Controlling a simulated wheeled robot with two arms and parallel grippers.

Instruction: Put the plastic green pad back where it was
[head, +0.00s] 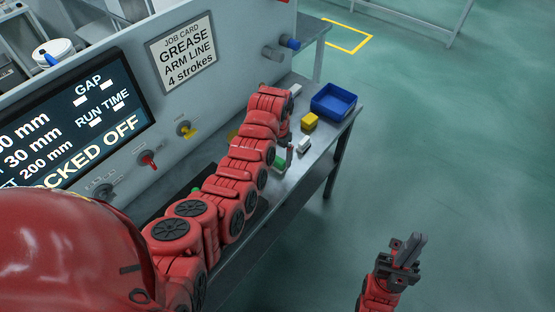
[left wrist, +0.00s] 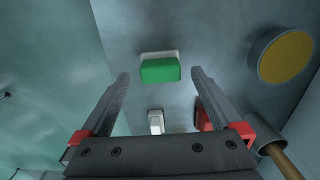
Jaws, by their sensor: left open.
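The green pad (left wrist: 160,69) is in the left wrist view, with a pale strip along its far edge. It lies on the grey surface beyond my left gripper. In the head view, part of the green pad (head: 281,162) shows beside my left arm, which hides the rest. My left gripper (left wrist: 160,76) is open, its fingers either side of the pad in the picture, with nothing held between them. In the head view its tip (head: 290,155) is small and mostly hidden. My right gripper (head: 408,250) is over the floor, off the bench; its finger gap is unclear.
A white block (head: 304,144), a yellow block (head: 309,121) and a blue bin (head: 334,104) stand on the bench. A yellow-faced round part (left wrist: 286,56) is at right in the wrist view. The panel with knobs (head: 148,160) rises along the bench's left side.

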